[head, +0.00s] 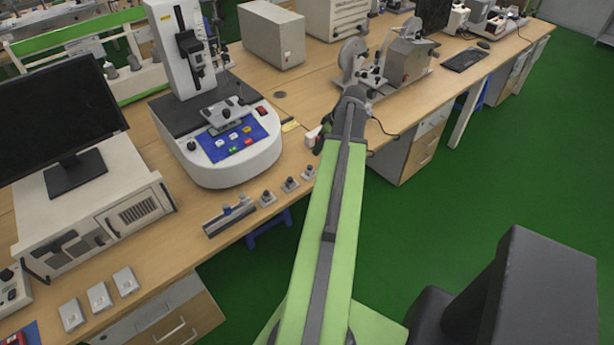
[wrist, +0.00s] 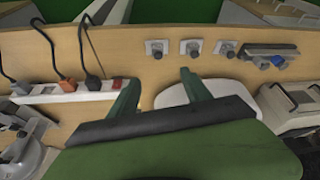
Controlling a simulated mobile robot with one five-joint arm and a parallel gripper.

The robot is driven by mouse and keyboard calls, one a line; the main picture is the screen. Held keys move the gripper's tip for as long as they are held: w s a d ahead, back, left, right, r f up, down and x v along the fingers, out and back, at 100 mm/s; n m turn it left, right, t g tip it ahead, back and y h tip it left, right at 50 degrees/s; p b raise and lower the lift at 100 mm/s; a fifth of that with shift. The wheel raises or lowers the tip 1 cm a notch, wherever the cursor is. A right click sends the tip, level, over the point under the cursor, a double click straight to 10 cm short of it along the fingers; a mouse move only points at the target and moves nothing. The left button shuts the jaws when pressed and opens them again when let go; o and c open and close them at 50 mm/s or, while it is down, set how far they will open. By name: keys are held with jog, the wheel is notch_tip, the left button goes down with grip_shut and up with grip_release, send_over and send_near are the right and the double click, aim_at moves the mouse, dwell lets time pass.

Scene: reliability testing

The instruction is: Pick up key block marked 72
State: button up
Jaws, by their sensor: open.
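Three small grey blocks with dark round knobs stand in a row along the bench's front edge: the left one (head: 267,198), the middle one (head: 290,184) and the right one (head: 309,172) in the head view. The wrist view shows them at its upper middle (wrist: 157,48) (wrist: 191,47) (wrist: 226,48). No number is readable, so I cannot tell which is marked 72. My gripper (wrist: 160,88) is open and empty, its two green fingers spread apart and pointing toward the row, apart from the blocks. In the head view my arm mostly hides the gripper.
A grey fixture with a blue part (head: 230,214) lies left of the row. The testing machine's white base (head: 230,165) stands behind the blocks. A power strip with plugs (wrist: 66,96) lies beside my gripper. Three pale square blocks (head: 98,297) lie at the lower left.

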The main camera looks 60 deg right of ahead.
aim_at(310, 166)
jog(key=b+x, duration=1.1)
jog(key=x, duration=0.1)
jog(key=shift+s+f, duration=0.15)
jog(key=shift+f, duration=0.1)
jog(key=b+x, duration=0.5)
jog(key=shift+d+f, duration=0.2)
jog(key=shift+d, duration=0.05)
jog(key=shift+r, duration=0.25)
grip_shut()
